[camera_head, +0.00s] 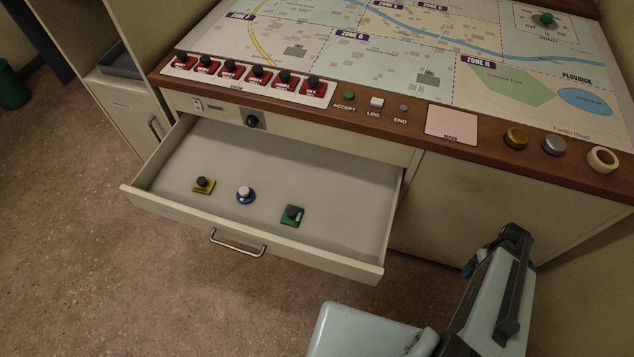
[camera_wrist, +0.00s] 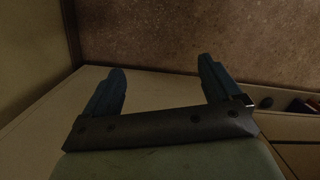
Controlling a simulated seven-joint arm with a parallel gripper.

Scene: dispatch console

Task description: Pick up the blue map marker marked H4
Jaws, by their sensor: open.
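In the head view my gripper is at the lower right, in front of the console cabinet and right of the drawer, well apart from the markers. No marker can be made out in the wrist view.
The drawer has raised walls and a front handle (camera_head: 238,243). The drawer floor around the markers is clear.

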